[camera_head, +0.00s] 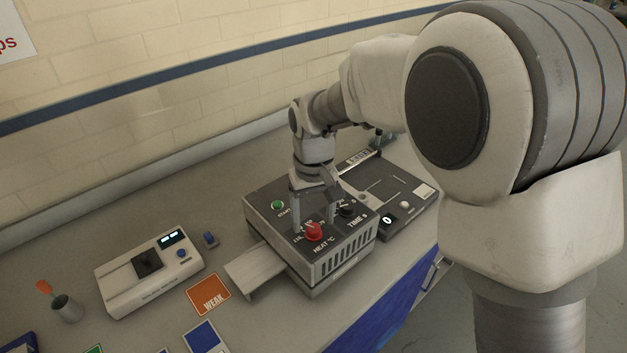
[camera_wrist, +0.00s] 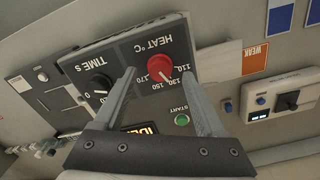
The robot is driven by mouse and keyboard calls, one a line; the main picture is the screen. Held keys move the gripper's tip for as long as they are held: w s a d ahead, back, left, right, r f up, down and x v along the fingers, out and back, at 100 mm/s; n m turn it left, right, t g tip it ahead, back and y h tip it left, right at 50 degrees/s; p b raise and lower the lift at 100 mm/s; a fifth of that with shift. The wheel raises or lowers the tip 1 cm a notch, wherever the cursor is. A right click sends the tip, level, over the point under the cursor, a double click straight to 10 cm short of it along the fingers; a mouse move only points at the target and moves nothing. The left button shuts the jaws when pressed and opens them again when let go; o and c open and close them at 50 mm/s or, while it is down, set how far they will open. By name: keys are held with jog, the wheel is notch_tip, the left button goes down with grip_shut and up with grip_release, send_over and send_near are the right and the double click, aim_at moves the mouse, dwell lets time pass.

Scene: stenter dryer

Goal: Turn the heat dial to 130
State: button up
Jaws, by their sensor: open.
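The red heat dial (camera_head: 313,232) sits on the top of the grey dryer box (camera_head: 345,262), by the label HEAT °C. In the wrist view the dial (camera_wrist: 158,69) lies between my fingertips, with numbers from 110 to 170 around it. A light pointer mark shows on its lower side, roughly toward 130 and 150; I cannot tell the exact setting. My gripper (camera_head: 313,220) points down over the dial. In the wrist view my gripper (camera_wrist: 161,76) is open, one finger on each side of the dial, with gaps showing. I cannot tell how far the fingertips are above the panel.
The black TIME dial (camera_head: 346,211) is close beside the heat dial. The green START button (camera_head: 278,205) and a lit display (camera_wrist: 139,129) share the panel. A white meter (camera_head: 150,268), an orange WEAK card (camera_head: 209,294) and a metal tray (camera_head: 256,269) lie to the left.

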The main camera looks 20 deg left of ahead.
aim_at(314, 227)
notch_tip(314, 227, up, 16)
dwell(0.3)
jog(key=shift+f, duration=0.15)
jog(key=s+d+r+m+t, duration=0.2)
jog(key=s+d+m, duration=0.1)
jog(key=d, duration=0.9)
jog(key=s+d+r+m+t, duration=0.2)
jog(key=s+d, duration=0.2)
jog(key=d, duration=0.9)
jog(key=s+d+f+m+t, duration=0.1)
jog(key=s+d+f+m, duration=0.1)
jog(key=s+d+f, duration=0.2)
jog(key=shift+s+d+f+m+t, duration=0.15)
jog(key=shift+s+d+m+t, duration=0.2)
jog(key=shift+s+d, duration=1.2)
